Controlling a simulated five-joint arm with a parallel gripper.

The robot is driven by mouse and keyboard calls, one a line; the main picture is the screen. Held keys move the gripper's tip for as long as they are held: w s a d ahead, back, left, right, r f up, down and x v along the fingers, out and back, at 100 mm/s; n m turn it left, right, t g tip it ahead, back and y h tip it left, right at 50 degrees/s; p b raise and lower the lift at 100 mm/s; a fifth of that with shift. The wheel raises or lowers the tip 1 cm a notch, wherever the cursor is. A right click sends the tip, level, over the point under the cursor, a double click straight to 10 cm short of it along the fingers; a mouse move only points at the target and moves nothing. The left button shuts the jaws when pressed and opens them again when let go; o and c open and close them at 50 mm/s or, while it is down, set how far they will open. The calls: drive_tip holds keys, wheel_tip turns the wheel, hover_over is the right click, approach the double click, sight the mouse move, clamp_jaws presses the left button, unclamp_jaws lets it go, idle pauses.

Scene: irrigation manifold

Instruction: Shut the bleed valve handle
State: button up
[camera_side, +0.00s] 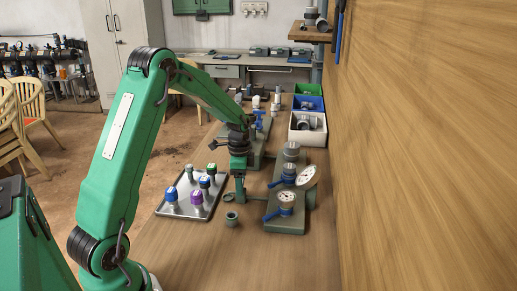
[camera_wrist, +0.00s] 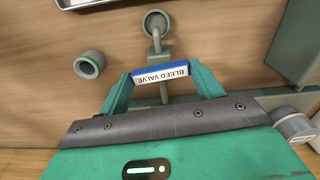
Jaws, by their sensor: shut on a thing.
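The bleed valve handle (camera_wrist: 160,73) is a blue-topped bar with a white "BLEED VALVE" label, seen in the wrist view. My gripper (camera_wrist: 161,82) has its two green fingers at the two ends of the bar and is shut on it. A grey-green pipe with a round open end (camera_wrist: 157,20) runs up from behind the handle in the wrist view. In the side view my gripper (camera_side: 238,165) points down over this pipe (camera_side: 240,188), between the tray and the manifold. The handle is not clear in the side view.
A loose grey fitting (camera_wrist: 90,64) stands on the table beside the pipe; it also shows in the side view (camera_side: 231,219). A metal tray (camera_side: 190,214) with several coloured-top parts lies left. A manifold plate (camera_side: 287,226) with blue valves and gauges stands right. The near table is clear.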

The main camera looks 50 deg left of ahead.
drive_tip(key=shift+r+m, duration=0.1)
drive_tip(key=shift+m, duration=0.5)
drive_tip(key=o, duration=1)
drive_tip(key=shift+r, duration=3.85)
